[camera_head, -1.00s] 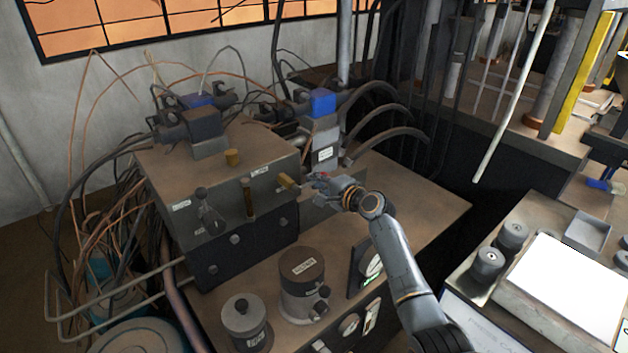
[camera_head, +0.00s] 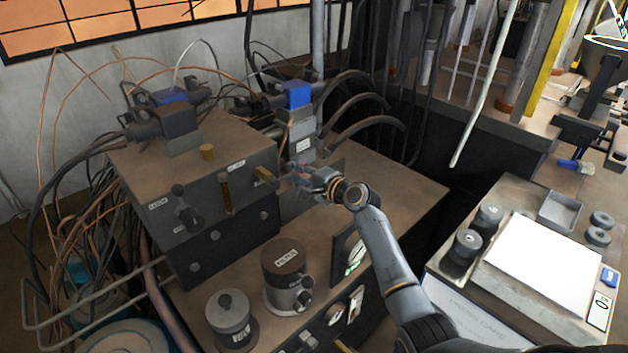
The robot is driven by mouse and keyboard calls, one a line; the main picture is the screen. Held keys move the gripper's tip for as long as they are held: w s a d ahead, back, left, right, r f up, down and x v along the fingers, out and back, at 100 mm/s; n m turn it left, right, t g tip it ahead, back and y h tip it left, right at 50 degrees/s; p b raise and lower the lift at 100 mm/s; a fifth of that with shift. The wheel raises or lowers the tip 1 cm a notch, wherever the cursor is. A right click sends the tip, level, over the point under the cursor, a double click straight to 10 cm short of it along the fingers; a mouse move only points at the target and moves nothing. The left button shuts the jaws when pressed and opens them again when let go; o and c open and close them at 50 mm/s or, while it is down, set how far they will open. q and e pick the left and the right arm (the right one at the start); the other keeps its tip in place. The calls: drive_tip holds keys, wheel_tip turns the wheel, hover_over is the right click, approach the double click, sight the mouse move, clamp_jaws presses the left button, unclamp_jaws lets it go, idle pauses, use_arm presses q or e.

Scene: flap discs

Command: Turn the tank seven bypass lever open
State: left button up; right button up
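A dark steel tank block (camera_head: 228,162) stands on a brown bench at the left-centre. A short brass-coloured lever (camera_head: 264,174) sticks out near the right end of its front face. A black-knobbed lever (camera_head: 184,205) sits at the left of that face, and a brass upright piece (camera_head: 226,192) is between them. The small labels are too blurred to tell which one is the tank seven bypass. My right gripper (camera_head: 293,179) is just right of the brass lever, with its fingers pointing left at it. Whether the fingers touch it or are closed is unclear. My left gripper is out of view.
Two canisters, one labelled (camera_head: 287,275) and one lidded (camera_head: 232,318), stand in front of the block. Cables crowd the left. A bench with a white plate (camera_head: 543,262) is at the right.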

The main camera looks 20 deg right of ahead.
drive_tip(key=v, duration=1.1)
drive_tip(key=shift+d+f, duration=0.1)
